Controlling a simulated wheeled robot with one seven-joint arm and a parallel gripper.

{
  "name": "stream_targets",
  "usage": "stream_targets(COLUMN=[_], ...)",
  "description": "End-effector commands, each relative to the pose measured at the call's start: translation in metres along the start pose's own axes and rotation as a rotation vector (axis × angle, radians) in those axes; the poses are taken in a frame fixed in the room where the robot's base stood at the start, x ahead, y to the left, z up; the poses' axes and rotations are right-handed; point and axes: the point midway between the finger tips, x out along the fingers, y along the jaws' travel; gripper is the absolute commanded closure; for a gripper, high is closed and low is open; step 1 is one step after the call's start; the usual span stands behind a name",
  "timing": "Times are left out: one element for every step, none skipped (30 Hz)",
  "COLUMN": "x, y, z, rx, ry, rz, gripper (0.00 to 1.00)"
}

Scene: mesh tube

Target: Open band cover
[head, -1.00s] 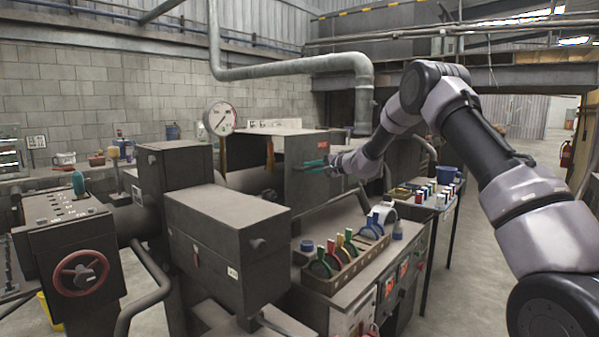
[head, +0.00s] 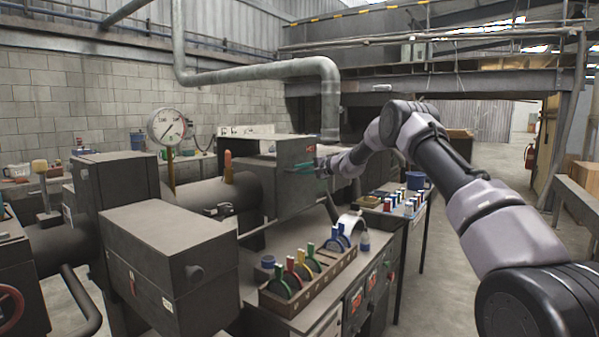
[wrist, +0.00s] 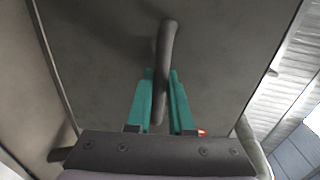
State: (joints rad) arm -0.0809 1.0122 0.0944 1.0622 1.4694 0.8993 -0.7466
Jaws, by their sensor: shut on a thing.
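The band cover (head: 293,183) is a dark grey box-like metal cover beside the thick horizontal pipe (head: 215,195), right of the gauge. It stands swung up and away, with the pipe and an orange-tipped fitting (head: 228,166) in view to its left. My gripper (head: 304,167) reaches it from the right with teal fingers at its face. In the wrist view my gripper (wrist: 160,82) is shut around the dark bar handle (wrist: 168,45) on the cover's flat face, one finger on each side. The cover's far hinge side is hidden.
A round gauge (head: 167,126) stands left of the cover. A wooden tray (head: 306,284) of coloured rings lies on the cabinet in front. A side table (head: 398,206) with small items stands to the right. A large grey pipe (head: 270,72) runs overhead. Floor is free at right.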

Motion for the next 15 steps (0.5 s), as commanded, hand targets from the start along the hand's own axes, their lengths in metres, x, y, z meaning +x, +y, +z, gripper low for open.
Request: stream_targets(x=[-0.001,-0.0011,-0.0011,-0.0011,-0.0011,-0.0011,-0.0011,-0.0011,-0.001,-0.0009,-0.0008,-0.0006,-0.0006,-0.0005,-0.0004], y=[0.0008,0.0008,0.0008,0.0008,0.0008,0.0009,0.0009,0.0009,0.0008,0.0008,0.0007,0.0007,0.0006,0.0006,0.0005], z=[-0.0016,-0.0016,-0.0016,-0.0016,-0.0016,-0.0016,-0.0016,-0.0015,-0.0013,-0.0012,-0.0011,-0.0008,-0.0007,-0.0006,-0.0005], rx=[0.0,0.0,0.0,0.0,0.0,0.0,0.0,0.0,0.0,0.0,0.0,0.0,0.0,0.0,0.0], ry=[0.003,0.003,0.003,0.003,0.003,0.003,0.003,0.002,0.002,0.002,0.002,0.001,0.001,0.001,0.001], rz=[0.001,0.001,0.001,0.001,0.001,0.001,0.001,0.001,0.001,0.001,0.001,0.001,0.001,0.001,0.001], gripper=[1.0,1.0,1.0,1.0,1.0,1.0,0.76,0.65,0.5,0.5,0.5,0.5,0.5,0.5,0.5])
